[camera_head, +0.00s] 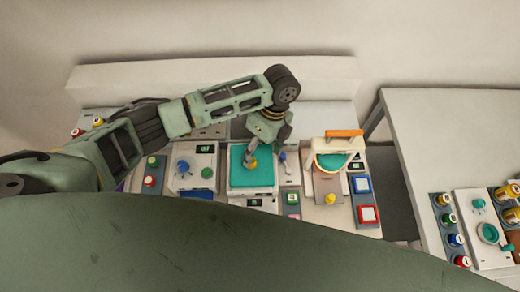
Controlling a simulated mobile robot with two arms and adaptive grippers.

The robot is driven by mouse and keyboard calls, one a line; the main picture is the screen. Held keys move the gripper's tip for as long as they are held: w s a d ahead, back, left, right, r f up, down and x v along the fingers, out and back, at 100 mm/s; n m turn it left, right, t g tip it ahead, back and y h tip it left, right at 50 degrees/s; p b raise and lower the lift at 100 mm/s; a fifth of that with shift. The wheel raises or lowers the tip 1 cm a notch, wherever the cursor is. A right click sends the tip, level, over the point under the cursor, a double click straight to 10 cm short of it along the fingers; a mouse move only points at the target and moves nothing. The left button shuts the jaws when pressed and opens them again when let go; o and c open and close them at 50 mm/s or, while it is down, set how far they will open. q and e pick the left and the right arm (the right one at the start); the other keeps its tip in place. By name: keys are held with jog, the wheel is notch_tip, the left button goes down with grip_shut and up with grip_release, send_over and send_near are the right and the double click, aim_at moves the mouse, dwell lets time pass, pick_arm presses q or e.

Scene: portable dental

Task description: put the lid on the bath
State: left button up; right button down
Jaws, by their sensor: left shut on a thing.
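The lid (238,178) is a teal square panel with a yellow knob (253,163). It appears over the white box-shaped bath (251,193), which has a small dark display on its front. From this high angle I cannot tell whether the lid rests on the bath or is held just above it. My left gripper (251,155) reaches down from the upper right and is shut on the lid's knob. Its fingers partly hide the knob and the lid's far edge. My right gripper is not in view.
To the left stands a white unit with a blue knob (183,165). To the right is a white-framed device with an orange handle (345,133), and a yellow knob (330,198) in front. Coloured buttons line the bench. A second table (440,125) stands right, across a gap.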

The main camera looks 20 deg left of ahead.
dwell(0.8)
pick_arm(q)
jog(key=o, duration=1.2)
jog(key=shift+o, duration=0.2)
jog(key=shift+w+r, duration=0.1)
jog(key=v, duration=1.1)
jog(key=shift+r, duration=0.35)
